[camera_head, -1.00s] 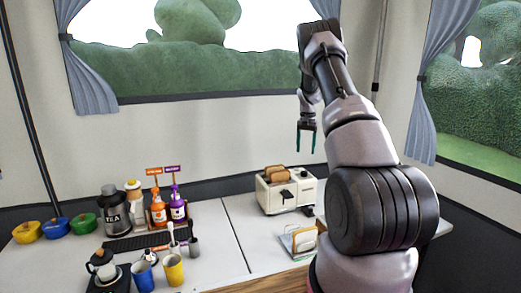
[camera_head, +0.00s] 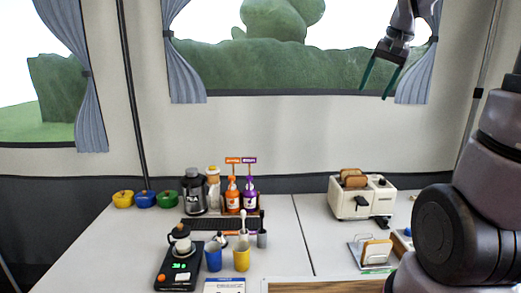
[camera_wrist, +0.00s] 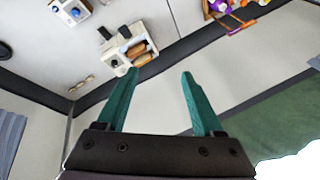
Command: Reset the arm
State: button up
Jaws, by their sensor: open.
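My gripper (camera_head: 380,80) is raised high at the upper right of the head view, in front of the window and well above the table. Its two green fingers are spread apart with nothing between them. In the wrist view my gripper (camera_wrist: 158,95) is also open and empty. The middle of my arm is out of the head view; its thick lower part stands at the right edge.
A white toaster (camera_head: 361,197) with bread slices stands on the table (camera_head: 318,232). Left of it are orange (camera_head: 233,196) and purple (camera_head: 250,197) bottles, a blue cup (camera_head: 213,257), a yellow cup (camera_head: 242,256) and a black scale (camera_head: 177,270). The air around my gripper is clear.

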jog(key=s+a+n+t, duration=0.1)
jog(key=s+a, duration=0.2)
jog(key=s, duration=0.6)
jog(key=s+a+t, duration=0.1)
jog(key=s+a, duration=0.3)
jog(key=s, duration=0.5)
jog(key=shift+s+a+f+n+t+y, duration=0.2)
jog(key=shift+s+n+t+y, duration=0.1)
jog(key=shift+s+n, duration=0.1)
